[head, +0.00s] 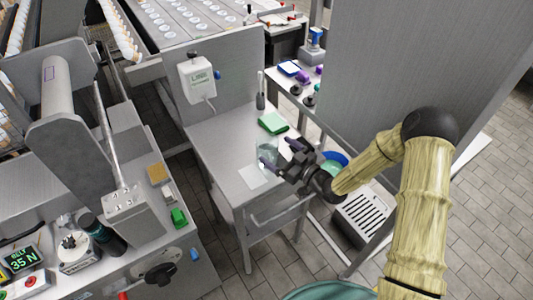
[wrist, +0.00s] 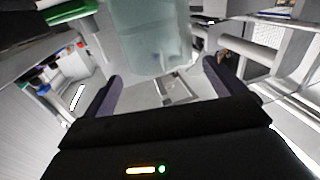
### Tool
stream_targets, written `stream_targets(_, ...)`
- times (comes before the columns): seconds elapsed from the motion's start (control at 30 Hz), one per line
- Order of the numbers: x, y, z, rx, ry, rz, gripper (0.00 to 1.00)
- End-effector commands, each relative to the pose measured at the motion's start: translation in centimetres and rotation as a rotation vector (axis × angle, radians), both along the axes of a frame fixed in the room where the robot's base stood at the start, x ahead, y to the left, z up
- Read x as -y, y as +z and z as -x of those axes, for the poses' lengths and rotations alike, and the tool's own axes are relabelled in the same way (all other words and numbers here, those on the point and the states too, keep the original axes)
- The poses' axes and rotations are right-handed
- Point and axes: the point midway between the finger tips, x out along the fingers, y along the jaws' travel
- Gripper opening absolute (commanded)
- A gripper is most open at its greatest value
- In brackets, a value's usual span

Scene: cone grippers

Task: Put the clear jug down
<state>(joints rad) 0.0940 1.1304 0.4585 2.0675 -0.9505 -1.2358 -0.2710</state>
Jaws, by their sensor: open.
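The clear jug (head: 268,152) stands on the small grey table (head: 222,150), close to its right edge. In the wrist view the jug (wrist: 152,38) fills the top middle, beyond and between the fingers. My gripper (head: 280,153) is at the table's right side, with its fingers apart beside the jug. In the wrist view my gripper (wrist: 160,85) shows its two dark fingers spread, with a gap between them and the jug's sides. Part of the jug is hidden behind the fingers in the head view.
A dark upright brush-like item (head: 260,95) stands at the back. A large grey panel (head: 410,75) rises behind my arm. The table's left part is clear.

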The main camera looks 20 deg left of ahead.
Motion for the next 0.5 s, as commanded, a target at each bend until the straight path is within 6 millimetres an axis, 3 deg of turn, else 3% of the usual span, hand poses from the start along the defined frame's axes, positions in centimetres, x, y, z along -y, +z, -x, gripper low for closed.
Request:
stream_targets(0.23,-0.3,0.1,-0.3,0.001,0.001,0.000,0.95)
stream_targets(0.5,-3.2,0.0,-2.4,0.001,0.002,0.000,0.95)
